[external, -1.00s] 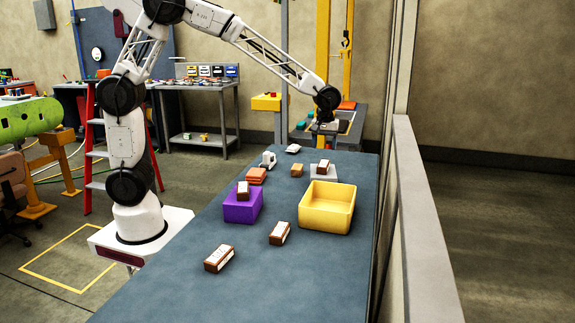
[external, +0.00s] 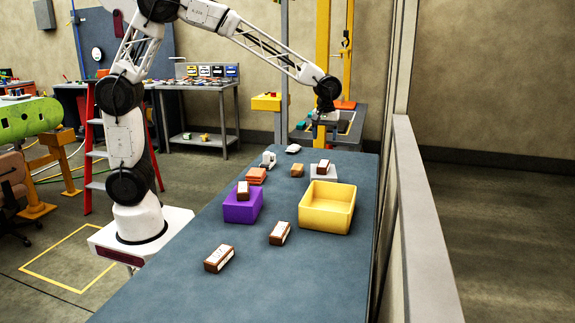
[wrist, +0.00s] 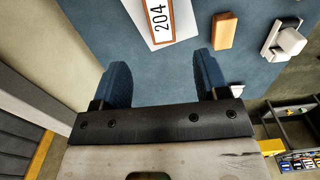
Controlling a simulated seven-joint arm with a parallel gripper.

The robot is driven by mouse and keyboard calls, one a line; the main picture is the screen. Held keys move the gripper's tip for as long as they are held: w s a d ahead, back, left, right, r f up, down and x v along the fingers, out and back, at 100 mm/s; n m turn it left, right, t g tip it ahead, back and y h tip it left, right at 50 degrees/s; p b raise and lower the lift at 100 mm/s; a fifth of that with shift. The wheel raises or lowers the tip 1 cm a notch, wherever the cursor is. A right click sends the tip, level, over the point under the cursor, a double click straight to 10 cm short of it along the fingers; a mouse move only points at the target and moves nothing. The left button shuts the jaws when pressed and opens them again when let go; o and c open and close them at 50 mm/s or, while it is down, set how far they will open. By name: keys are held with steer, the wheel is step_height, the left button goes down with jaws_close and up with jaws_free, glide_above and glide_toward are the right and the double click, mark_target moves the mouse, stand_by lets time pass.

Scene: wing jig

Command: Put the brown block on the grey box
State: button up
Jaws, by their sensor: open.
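A brown block (external: 323,166) with a white label lies on top of the grey box (external: 322,176), behind the yellow bin. In the wrist view, the block, marked 204 (wrist: 159,18), sits over the pale grey box (wrist: 137,15) at the top edge, partly out of frame. My gripper (external: 322,142) is up over the far end of the table, beyond and apart from that block. In the wrist view its two blue fingers (wrist: 160,78) are wide apart, with nothing between them.
Other labelled brown blocks lie on the purple bin (external: 243,207), beside the yellow bin (external: 326,208) and at the table's front. A plain orange-brown block (external: 297,170), an orange block (external: 256,175) and a white item (external: 268,159) stand near the grey box.

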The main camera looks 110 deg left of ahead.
steer(key=s+d+r+m+t, duration=0.1)
steer(key=s+d+r+m, duration=0.3)
steer(key=s+d, duration=0.45)
steer(key=s+d+r+m, duration=0.5)
steer(key=s+d, duration=0.3)
steer(key=d, duration=0.2)
steer(key=s+d+f+m, duration=0.1)
steer(key=s+d+m, duration=0.3)
steer(key=s, duration=0.7)
steer(key=s+d+f+m+t, duration=0.1)
steer(key=s+d+m, duration=0.4)
steer(key=s, duration=0.7)
steer(key=shift+d+f+t, duration=0.3)
steer(key=shift+d+f, duration=0.3)
steer(key=shift+d, duration=0.4)
